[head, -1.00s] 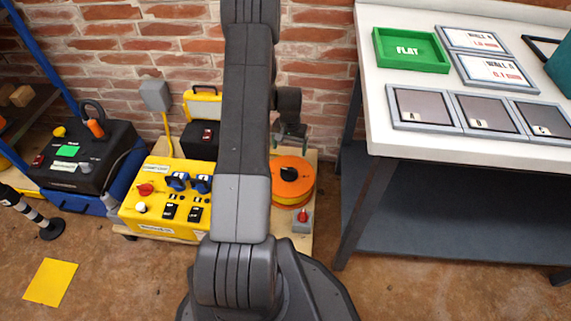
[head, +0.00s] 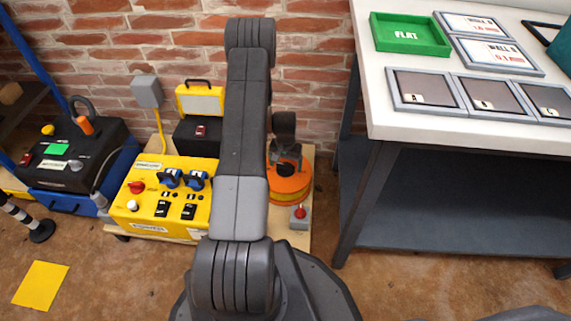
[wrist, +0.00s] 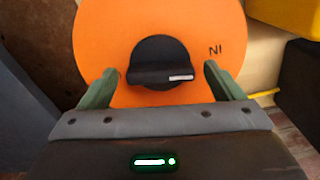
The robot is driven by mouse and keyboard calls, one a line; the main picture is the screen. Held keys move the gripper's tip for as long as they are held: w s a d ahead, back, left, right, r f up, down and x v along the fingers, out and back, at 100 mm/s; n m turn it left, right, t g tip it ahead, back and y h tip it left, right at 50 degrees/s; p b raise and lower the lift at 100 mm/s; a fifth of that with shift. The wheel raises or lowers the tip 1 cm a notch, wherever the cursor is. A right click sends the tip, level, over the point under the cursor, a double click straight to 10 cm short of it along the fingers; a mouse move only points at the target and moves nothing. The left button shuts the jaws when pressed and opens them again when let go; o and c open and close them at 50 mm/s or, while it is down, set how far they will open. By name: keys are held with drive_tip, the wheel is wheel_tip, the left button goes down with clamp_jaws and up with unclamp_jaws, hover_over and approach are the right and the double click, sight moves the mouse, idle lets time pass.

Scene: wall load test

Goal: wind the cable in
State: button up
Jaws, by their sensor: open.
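An orange cable reel (head: 290,186) sits on a wooden board on the floor, partly hidden behind my arm in the head view. In the wrist view the orange reel face (wrist: 110,35) fills the upper middle. A black knob (wrist: 160,60) with a pale mark is at its centre. My gripper (wrist: 160,82) is open, with one green finger on each side of the knob and a gap to it on both sides. In the head view my gripper is over the reel and mostly hidden. I cannot tell how deep the fingers reach.
A yellow panel (head: 160,200) with switches and blue sockets stands left of the reel. A small grey box with a red button (head: 299,217) is in front of it. A white-topped table (head: 375,105) is on the right, its leg near the reel. A brick wall is behind.

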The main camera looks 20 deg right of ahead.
sight(286, 165)
drive_tip(key=shift+c, duration=0.2)
drive_tip(key=c, duration=0.9)
drive_tip(key=shift+n+b, duration=0.3)
drive_tip(key=shift+n, duration=0.9)
drive_tip(key=shift+c, duration=0.2)
drive_tip(key=o, duration=1)
drive_tip(key=shift+r, duration=0.1)
wheel_tip(286, 165, up, 14)
drive_tip(key=p, duration=0.4)
drive_tip(key=shift+f, duration=0.25)
